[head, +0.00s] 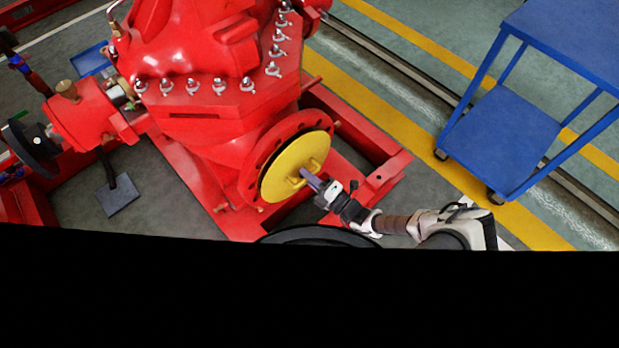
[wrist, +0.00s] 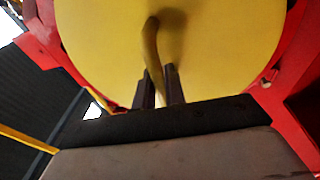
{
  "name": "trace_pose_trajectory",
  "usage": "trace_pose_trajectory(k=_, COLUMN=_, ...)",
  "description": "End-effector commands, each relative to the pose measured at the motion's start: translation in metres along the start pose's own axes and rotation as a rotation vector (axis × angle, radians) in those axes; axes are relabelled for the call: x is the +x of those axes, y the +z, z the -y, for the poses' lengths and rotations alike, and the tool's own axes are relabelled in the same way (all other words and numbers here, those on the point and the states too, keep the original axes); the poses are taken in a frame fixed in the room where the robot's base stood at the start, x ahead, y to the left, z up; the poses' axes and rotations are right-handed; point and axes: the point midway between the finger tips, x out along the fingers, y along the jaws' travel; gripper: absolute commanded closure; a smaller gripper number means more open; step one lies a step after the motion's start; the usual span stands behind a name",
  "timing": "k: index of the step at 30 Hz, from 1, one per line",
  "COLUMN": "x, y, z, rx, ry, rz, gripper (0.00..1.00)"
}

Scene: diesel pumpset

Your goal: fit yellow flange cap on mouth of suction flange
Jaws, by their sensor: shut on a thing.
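The yellow flange cap (head: 285,172) is a round disc with a handle on its outer face. In the head view it stands upright over the mouth of the red suction flange (head: 257,157), covering the opening. Whether it is fully seated cannot be told. My gripper (head: 310,181) reaches in from the lower right and is shut on the cap's handle. In the wrist view the cap (wrist: 200,45) fills the upper middle, and the fingers of my gripper (wrist: 158,85) close around its curved handle (wrist: 152,50). Red flange parts show at both sides behind the cap.
The red pump casing (head: 205,110) with several wing nuts rises behind the flange. A red base frame (head: 385,165) runs on the floor at right. A blue trolley (head: 505,130) stands at the right. Floor between the frame and trolley is clear.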

Motion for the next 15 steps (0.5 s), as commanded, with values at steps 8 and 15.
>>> trace_pose_trajectory(k=8, x=0.007, y=0.001, z=0.0, rx=-0.001, ry=0.002, rz=-0.001, gripper=1.0)
trace_pose_trajectory(k=15, x=0.012, y=0.002, z=0.001, rx=-0.001, ry=0.002, rz=-0.001, gripper=1.0)
